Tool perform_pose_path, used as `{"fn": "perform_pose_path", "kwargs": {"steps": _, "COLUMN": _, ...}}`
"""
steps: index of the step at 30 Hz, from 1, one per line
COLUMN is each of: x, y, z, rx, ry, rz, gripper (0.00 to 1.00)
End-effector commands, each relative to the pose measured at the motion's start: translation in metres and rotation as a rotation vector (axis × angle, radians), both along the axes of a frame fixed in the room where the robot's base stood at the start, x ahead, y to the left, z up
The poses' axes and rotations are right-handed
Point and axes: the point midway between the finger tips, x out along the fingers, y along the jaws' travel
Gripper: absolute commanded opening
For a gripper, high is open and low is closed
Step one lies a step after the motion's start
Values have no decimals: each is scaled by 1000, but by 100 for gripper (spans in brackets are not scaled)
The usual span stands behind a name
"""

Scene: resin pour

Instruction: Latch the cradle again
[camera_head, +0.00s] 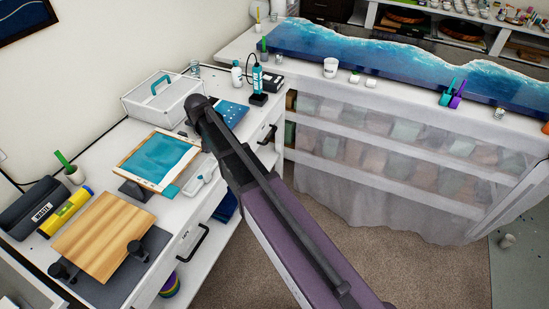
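A teal upright tool (257,78) stands in a small black base (259,99) at the back of the white bench, with a dark cable rising behind it. This may be the cradle, but I cannot tell for sure. Any latch on it is too small to make out. My purple and black arm reaches up from the lower right and its dark end joint lies over the bench, to the left of the black base in the picture. No gripper fingers can be made out; they are hidden or out of sight.
The bench (97,163) bears a clear box (160,105) with a teal handle, a framed teal panel (158,160), a wooden board (111,235) by black clamps, and a dark case (35,207). A blue resin slab (400,66) lies behind on the plastic-draped table.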

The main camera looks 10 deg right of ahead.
Motion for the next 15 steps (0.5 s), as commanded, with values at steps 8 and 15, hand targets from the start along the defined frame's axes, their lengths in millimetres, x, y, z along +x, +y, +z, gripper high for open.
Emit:
{"fn": "perform_pose_path", "kwargs": {"steps": 8, "x": 0, "y": 0, "z": 0, "rx": 1, "ry": 0, "rz": 154, "gripper": 37}}
{"fn": "perform_pose_path", "kwargs": {"steps": 15, "x": 0, "y": 0, "z": 0, "rx": 1, "ry": 0, "rz": 287, "gripper": 37}}
